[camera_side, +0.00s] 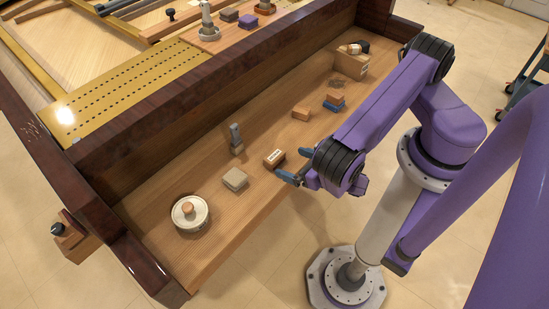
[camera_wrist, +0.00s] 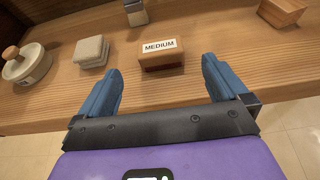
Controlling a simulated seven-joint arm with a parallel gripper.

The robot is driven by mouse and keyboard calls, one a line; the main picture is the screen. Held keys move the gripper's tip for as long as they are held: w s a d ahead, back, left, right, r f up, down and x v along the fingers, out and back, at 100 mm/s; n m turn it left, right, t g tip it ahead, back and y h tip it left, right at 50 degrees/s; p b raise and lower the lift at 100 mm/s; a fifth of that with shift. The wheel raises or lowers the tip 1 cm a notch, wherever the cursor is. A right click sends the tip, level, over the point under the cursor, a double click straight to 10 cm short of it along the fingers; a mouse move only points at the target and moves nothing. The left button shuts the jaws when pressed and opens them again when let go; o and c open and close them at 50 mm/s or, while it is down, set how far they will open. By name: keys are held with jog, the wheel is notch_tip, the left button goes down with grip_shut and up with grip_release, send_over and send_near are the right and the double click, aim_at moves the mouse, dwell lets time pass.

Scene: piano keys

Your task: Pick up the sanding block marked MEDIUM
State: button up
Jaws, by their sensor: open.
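The sanding block marked MEDIUM (camera_wrist: 161,54) is a brown wooden block with a white label and a darker reddish-brown lower part. It sits on the wooden shelf (camera_wrist: 190,85), and in the side view the block (camera_side: 274,158) lies just beyond my fingertips. My gripper (camera_wrist: 162,75) is open with blue fingers spread, one to each side of the block's line. In the side view my gripper (camera_side: 292,167) is at the shelf's front edge. The block appears ahead of the fingers, not held.
A pale stacked block (camera_wrist: 92,51) and a round lidded pot (camera_wrist: 26,62) stand left. A grey-handled tool (camera_wrist: 135,11) stands behind the block. Another wooden block (camera_wrist: 282,10) is right. A blue-based block (camera_side: 334,103) and a box (camera_side: 352,62) stand farther along. Bare shelf separates them.

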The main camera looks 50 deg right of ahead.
aim_at(279, 159)
jog(key=shift+x, duration=3.8)
jog(key=shift+f, duration=0.1)
jog(key=c, duration=1)
